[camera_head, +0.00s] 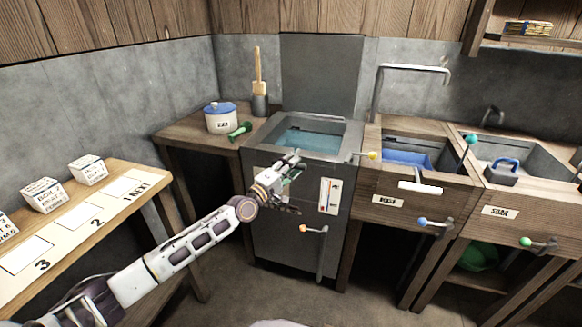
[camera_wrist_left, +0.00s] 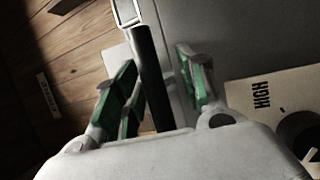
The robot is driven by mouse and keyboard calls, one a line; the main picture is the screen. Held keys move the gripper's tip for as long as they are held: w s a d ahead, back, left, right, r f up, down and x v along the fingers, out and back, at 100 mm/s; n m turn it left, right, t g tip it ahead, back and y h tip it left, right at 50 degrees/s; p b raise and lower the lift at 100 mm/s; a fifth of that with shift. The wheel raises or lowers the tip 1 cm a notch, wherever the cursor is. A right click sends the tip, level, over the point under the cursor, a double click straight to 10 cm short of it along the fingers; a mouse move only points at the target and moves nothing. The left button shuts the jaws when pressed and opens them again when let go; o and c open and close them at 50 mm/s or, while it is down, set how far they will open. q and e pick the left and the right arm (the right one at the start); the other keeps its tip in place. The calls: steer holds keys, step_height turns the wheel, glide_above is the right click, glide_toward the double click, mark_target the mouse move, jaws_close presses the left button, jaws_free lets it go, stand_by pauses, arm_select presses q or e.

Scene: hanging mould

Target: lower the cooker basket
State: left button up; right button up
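The cooker (camera_head: 300,225) is a grey metal cabinet with an open tank of blue-green water (camera_head: 310,139) on top. I cannot make out a basket clearly in the head view. My left gripper (camera_head: 292,164) is in front of the cooker's upper front. In the left wrist view its green-padded fingers (camera_wrist_left: 160,88) stand apart. A dark bar with a square metal end (camera_wrist_left: 152,75) lies between them, nearer the left finger. A gap shows between the bar and the right finger. My right gripper is out of view.
An orange-knobbed lever (camera_head: 314,230) is on the cooker's front. A wooden sink unit (camera_head: 415,200) stands close on the right. A side table (camera_head: 185,132) with a pot (camera_head: 221,124) stands on the left.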

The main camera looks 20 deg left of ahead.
arm_select(q)
steer(key=shift+s, duration=0.1)
steer(key=v, duration=1.1)
steer(key=shift+s+a, duration=0.2)
steer(key=shift+s, duration=0.15)
stand_by(0.5)
stand_by(0.5)
steer(key=shift+f, duration=0.1)
